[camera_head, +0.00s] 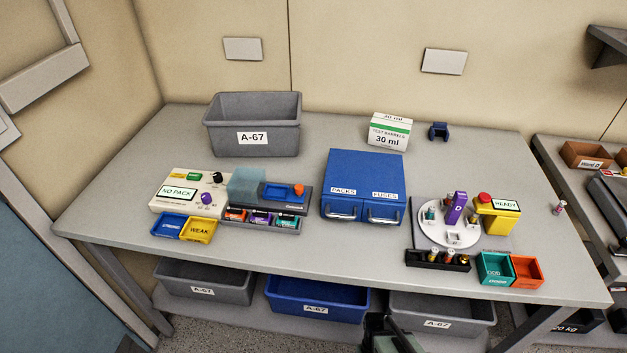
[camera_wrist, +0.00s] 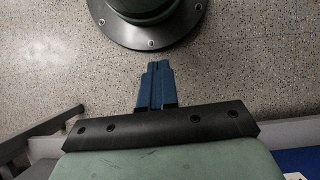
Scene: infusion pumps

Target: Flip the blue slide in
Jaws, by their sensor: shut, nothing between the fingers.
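A grey device (camera_head: 296,205) stands left of the table's middle, with a clear bluish cover (camera_head: 247,184) at its left and a blue sliding part (camera_head: 278,192) with an orange knob (camera_head: 298,190) on top. This blue part looks like the slide, though its exact position is too small to tell. My gripper (camera_wrist: 157,66) shows in the wrist view with its blue fingers together and empty, over the speckled floor. In the head view only a dark green part of my arm shows at the bottom edge, below the table front and well apart from the device.
A cream box reading NO PACK (camera_head: 180,191), blue and yellow trays (camera_head: 184,227), and a blue two-drawer cabinet (camera_head: 364,172) flank the device. A grey bin (camera_head: 253,125) stands behind. A white turntable (camera_head: 450,233) is at right. Bins sit below the table (camera_head: 335,262).

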